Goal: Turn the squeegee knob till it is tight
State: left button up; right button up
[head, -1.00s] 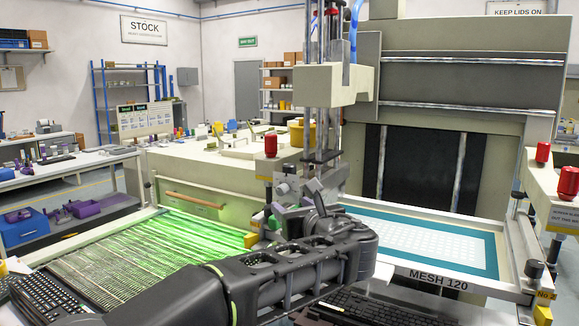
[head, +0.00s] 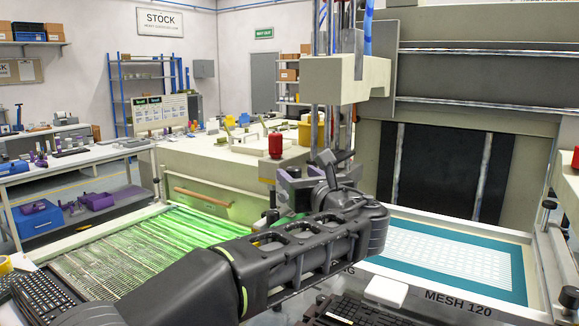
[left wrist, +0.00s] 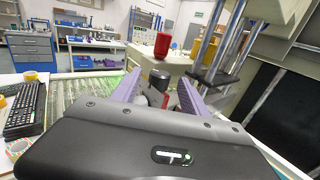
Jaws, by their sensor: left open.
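My left gripper (head: 287,190) is in the middle of the head view, in front of the press's upright posts. In the left wrist view its two purple fingers (left wrist: 158,88) are open. A dark, round-topped knob (left wrist: 160,78) shows in the gap between them, with a grey and red part below it; I cannot tell whether the fingers touch it. A red knob (left wrist: 162,45) stands upright beyond the fingertips, and it also shows in the head view (head: 275,145). The dark knob is hidden by the gripper in the head view. My right gripper is not in view.
The green-lit bed (head: 150,255) lies left of my arm. A teal-framed mesh screen (head: 500,285) lies to the right. The metal posts (head: 328,120) and beige carriage block (head: 345,78) rise close behind the gripper. A keyboard (head: 50,300) is at the lower left.

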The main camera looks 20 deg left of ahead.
aim_at(289, 167)
pick_arm(q)
jog(key=p+x, duration=0.1)
jog(key=x, duration=0.4)
jog(key=shift+w+a+r+p, duration=0.1)
jog(key=shift+a+p, duration=0.05)
jog(key=shift+p, duration=0.2)
jog(key=shift+w+a, duration=0.3)
jog(key=shift+c, duration=0.2)
grip_shut()
